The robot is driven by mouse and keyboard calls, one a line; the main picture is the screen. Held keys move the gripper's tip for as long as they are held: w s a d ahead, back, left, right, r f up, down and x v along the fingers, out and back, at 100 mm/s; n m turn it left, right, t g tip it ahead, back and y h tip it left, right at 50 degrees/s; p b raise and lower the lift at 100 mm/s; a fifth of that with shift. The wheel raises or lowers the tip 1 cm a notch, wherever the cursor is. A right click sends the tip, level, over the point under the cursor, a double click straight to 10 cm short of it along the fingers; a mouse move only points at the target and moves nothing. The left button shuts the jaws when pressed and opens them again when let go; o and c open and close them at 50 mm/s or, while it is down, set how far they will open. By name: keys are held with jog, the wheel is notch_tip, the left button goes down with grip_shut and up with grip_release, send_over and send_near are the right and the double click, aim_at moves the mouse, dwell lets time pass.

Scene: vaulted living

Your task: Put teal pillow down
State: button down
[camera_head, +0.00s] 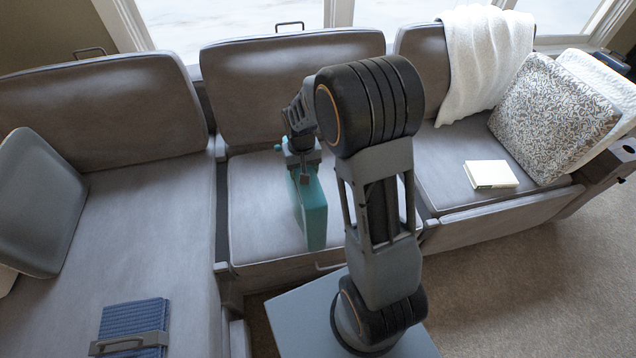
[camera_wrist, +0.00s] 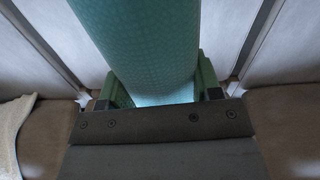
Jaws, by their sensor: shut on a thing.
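The teal pillow (camera_head: 313,212) hangs on edge below my gripper (camera_head: 301,160), over the middle seat (camera_head: 256,203) of the grey sofa. My gripper is shut on the pillow's upper edge. In the wrist view the teal pillow (camera_wrist: 140,40) fills the upper middle, between the two green fingers of my gripper (camera_wrist: 160,92). I cannot tell whether the pillow's lower edge touches the seat. My arm hides part of the seat to the right of the pillow.
A grey cushion (camera_head: 38,200) and a folded blue cloth (camera_head: 134,322) lie on the left section. The middle seat is otherwise bare.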

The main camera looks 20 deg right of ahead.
jog(key=s+d+r+m, duration=0.2)
jog(key=d+r+m, duration=0.35)
jog(key=r, duration=0.25)
jog(key=w+d+f, duration=0.5)
jog(key=w+f, duration=0.6)
jog(key=w, duration=0.1)
jog(key=shift+w+f+p, duration=0.3)
jog(key=shift+w+f, duration=0.05)
jog(key=shift+f, duration=0.1)
jog(key=shift+c, duration=1.5)
grip_release()
